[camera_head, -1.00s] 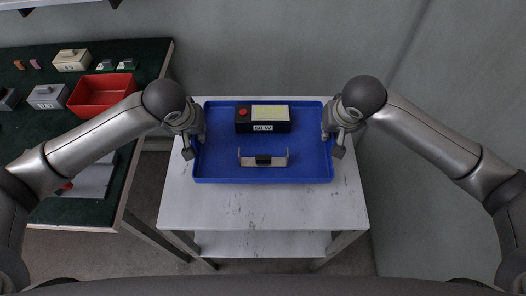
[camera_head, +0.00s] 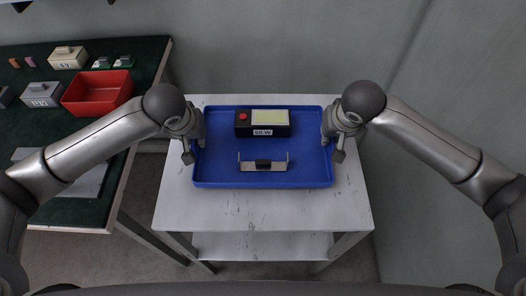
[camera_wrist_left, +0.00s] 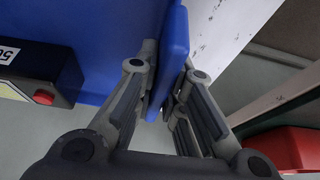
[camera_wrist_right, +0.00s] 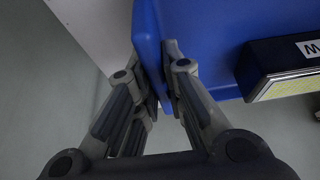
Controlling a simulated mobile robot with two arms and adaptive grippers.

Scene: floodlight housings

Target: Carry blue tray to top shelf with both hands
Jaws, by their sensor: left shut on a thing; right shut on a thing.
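The blue tray (camera_head: 213,172) is over the top of a white two-level stand (camera_head: 260,214). I cannot tell whether it touches that surface. It holds a black box (camera_head: 263,131) with a red button and yellow-green panel, and a metal bracket (camera_head: 262,165) with a black block. My left gripper (camera_head: 194,145) is shut on the tray's left wall; the wall (camera_wrist_left: 174,55) runs between its fingers in the left wrist view. My right gripper (camera_head: 332,147) is shut on the right wall, also between the fingers in the right wrist view (camera_wrist_right: 149,45).
A dark green workbench (camera_head: 148,62) stands at the left with a red bin (camera_head: 98,101), a grey labelled box (camera_head: 42,95) and a cream one (camera_head: 68,57). The stand's lower shelf (camera_head: 260,245) looks bare. Grey walls are behind and right.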

